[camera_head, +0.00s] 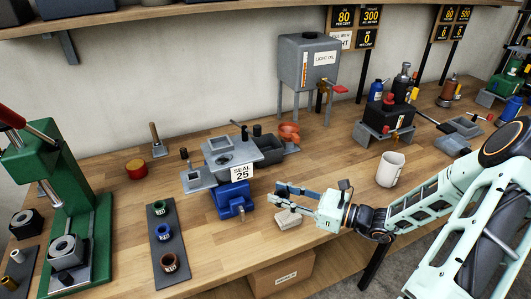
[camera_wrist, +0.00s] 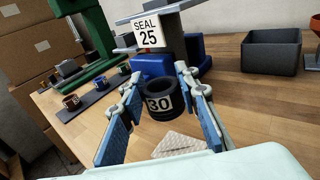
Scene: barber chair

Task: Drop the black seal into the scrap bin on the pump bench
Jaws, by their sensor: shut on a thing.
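The black seal (camera_wrist: 160,104), a dark ring with a white "30" label, is between the blue-padded fingers of my gripper (camera_wrist: 158,78) in the wrist view. My gripper is shut on it. A dark grey open box (camera_wrist: 275,53), which looks like the scrap bin, stands beyond the gripper to the right. It also shows behind the vise in the head view (camera_head: 266,146). No label shows on it.
A "SEAL 25" sign (camera_head: 242,173) hangs on the grey fixture above the vise. A folded cloth (camera_head: 288,219) lies below my gripper. A white mug (camera_head: 390,170) stands to the right. An orange funnel-like part (camera_head: 289,131) is beside the dark box.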

